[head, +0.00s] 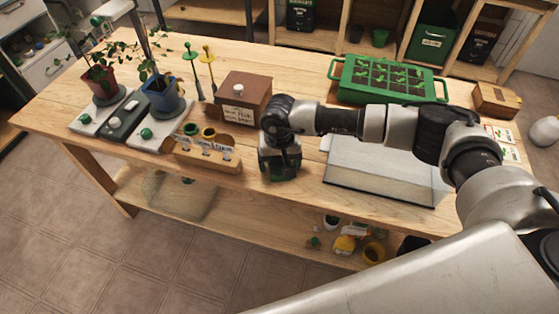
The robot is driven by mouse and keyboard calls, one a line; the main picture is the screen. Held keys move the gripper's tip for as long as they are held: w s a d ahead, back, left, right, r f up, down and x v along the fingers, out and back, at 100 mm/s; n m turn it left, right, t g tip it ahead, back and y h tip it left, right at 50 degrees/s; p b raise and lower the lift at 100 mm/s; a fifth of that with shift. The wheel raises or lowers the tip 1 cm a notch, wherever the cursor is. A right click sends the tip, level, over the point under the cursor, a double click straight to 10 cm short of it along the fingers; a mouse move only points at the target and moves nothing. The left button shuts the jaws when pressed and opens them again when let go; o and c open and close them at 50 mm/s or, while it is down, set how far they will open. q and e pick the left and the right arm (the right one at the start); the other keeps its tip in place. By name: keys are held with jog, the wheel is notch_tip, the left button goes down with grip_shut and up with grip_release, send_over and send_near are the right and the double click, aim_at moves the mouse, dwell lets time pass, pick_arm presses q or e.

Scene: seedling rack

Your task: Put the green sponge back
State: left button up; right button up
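I cannot clearly make out the green sponge. My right gripper (280,167) points down at the front edge of the table, right of the small wooden label rack. Dark green shows at its lower end, but I cannot tell whether this is the sponge or part of the gripper. Its fingertips are too dark and small to show whether they are open or shut. My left gripper is not in view.
The wooden table (62,105) bears potted plants at left, a wooden label rack (208,154), a brown box (243,97), a grey-white mat (378,171) and a green seedling tray (441,99). A lower shelf holds pots.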

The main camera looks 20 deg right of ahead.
notch_tip(320, 180, up, 12)
jog(key=b, duration=0.1)
jog(key=shift+r, duration=0.2)
dwell(0.3)
